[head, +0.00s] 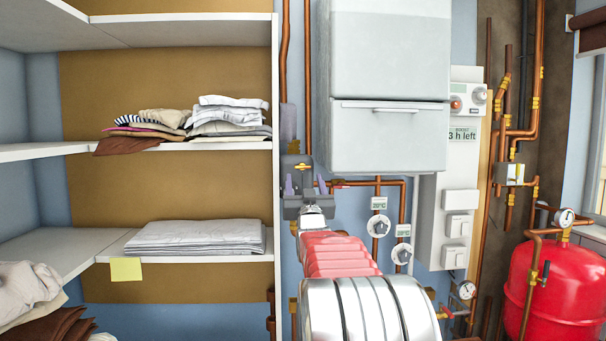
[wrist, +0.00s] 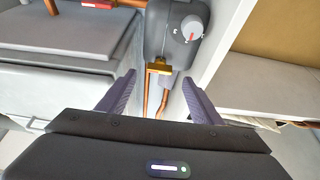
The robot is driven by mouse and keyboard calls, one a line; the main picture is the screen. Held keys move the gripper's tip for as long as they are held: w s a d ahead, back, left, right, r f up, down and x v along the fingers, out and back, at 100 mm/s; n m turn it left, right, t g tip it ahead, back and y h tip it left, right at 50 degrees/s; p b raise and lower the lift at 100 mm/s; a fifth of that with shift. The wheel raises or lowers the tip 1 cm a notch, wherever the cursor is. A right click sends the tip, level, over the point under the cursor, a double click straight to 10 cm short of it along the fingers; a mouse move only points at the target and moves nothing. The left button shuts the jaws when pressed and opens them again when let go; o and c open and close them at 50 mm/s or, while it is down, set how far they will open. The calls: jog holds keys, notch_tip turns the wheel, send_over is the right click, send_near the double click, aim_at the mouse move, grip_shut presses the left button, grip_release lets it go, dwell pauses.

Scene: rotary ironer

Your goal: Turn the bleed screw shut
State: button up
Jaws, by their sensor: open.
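A small brass piece with a crossbar (wrist: 159,67), which looks like the bleed screw, sits at the near edge of a dark grey housing (wrist: 160,30) in the wrist view. In the head view the brass piece (head: 303,167) shows against the grey housing (head: 291,161). My gripper (wrist: 158,79) is open, with its purple fingers apart on either side of the brass piece's line. In the head view my gripper (head: 305,184) is just below the brass piece. I see nothing between the fingers, and cannot tell whether they touch anything.
Copper pipes (head: 360,182) run close by. A shelf unit (head: 275,100) stands left and a white cabinet (head: 388,135) right. Two round dials (head: 379,226) are below the cabinet.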

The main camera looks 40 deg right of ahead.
aim_at(303, 169)
jog(key=shift+x, duration=2.8)
jog(key=shift+c, duration=0.6)
jog(key=c, duration=0.9)
